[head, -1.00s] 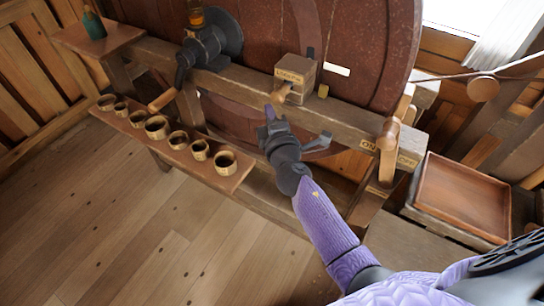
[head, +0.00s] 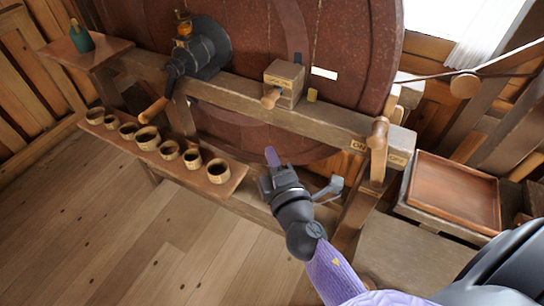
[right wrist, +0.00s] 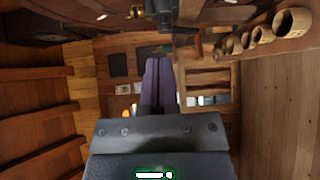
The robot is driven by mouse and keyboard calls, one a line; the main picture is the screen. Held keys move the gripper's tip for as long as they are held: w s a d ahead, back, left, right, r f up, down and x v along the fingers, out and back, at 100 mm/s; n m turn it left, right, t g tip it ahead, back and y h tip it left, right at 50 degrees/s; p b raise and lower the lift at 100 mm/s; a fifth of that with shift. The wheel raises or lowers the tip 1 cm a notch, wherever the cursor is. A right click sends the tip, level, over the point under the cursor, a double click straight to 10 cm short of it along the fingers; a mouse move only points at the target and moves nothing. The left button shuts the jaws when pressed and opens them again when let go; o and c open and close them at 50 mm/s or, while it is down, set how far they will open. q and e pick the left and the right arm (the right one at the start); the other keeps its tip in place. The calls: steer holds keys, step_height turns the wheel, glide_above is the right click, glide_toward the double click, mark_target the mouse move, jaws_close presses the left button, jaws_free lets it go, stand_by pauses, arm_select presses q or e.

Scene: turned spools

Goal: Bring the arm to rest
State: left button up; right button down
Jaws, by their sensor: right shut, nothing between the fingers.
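My right gripper (head: 272,158) is in the middle of the head view, in front of and below the lathe's wooden beam (head: 330,118). It is empty and apart from the beam. In the right wrist view its purple fingers (right wrist: 158,82) lie together, shut, with nothing between them. A small wooden box with a peg (head: 284,82) sits on the beam above the gripper. My left gripper is not in view.
Several turned wooden cups (head: 148,138) stand in a row on a low shelf (head: 232,186) at left. A dark crank unit (head: 200,50) and a wooden lever (head: 378,148) are on the beam. A brown tray (head: 455,195) lies at right. The floor at lower left is clear.

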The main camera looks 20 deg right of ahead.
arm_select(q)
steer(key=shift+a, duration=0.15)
arm_select(e)
steer(key=s+f+m+g+y+b, duration=0.1)
steer(key=s+f+m+g, duration=0.2)
steer(key=f, duration=0.7)
steer(key=s+f+m+g+b, duration=0.1)
steer(key=s+f+g, duration=0.3)
steer(key=f, duration=0.6)
steer(key=s+f+m+g+y+b, duration=0.1)
steer(key=s+f+m+g, duration=0.15)
steer(key=s+f, duration=0.45)
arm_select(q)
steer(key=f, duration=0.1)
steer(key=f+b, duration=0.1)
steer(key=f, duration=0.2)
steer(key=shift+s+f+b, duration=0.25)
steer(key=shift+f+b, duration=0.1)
arm_select(e)
steer(key=s+d+f+m+g, duration=0.1)
steer(key=s+f+m+g, duration=0.3)
steer(key=s+f, duration=0.3)
steer(key=s+d+f+m+g, duration=0.1)
steer(key=s+f+m+g, duration=0.2)
steer(key=s+f, duration=0.5)
steer(key=s, duration=0.6)
steer(key=shift+s+m+g, duration=0.15)
steer(key=shift+m+g, duration=0.2)
